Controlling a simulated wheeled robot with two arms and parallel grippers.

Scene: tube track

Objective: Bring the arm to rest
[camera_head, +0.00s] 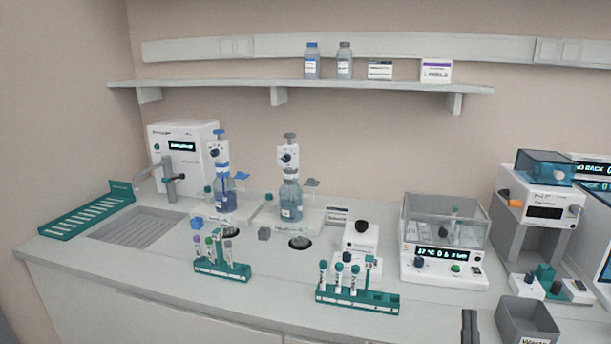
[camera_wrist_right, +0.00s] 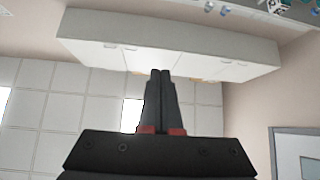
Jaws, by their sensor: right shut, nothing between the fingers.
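My right gripper (camera_head: 470,322) shows as a small dark shape at the bottom edge of the head view, left of the grey waste bin. In the right wrist view the right gripper (camera_wrist_right: 160,73) is shut, with its two black fingers together and nothing between them. Its fingers overlap the white cabinet front (camera_wrist_right: 190,55) in the picture and hold nothing. My left gripper is not in view.
The bench (camera_head: 120,265) bears two teal tube racks (camera_head: 222,270) (camera_head: 357,298), two bottle dispensers, and a clear-lidded device (camera_head: 445,245). The waste bin (camera_head: 527,318) stands at the front right. The front-left bench top is clear.

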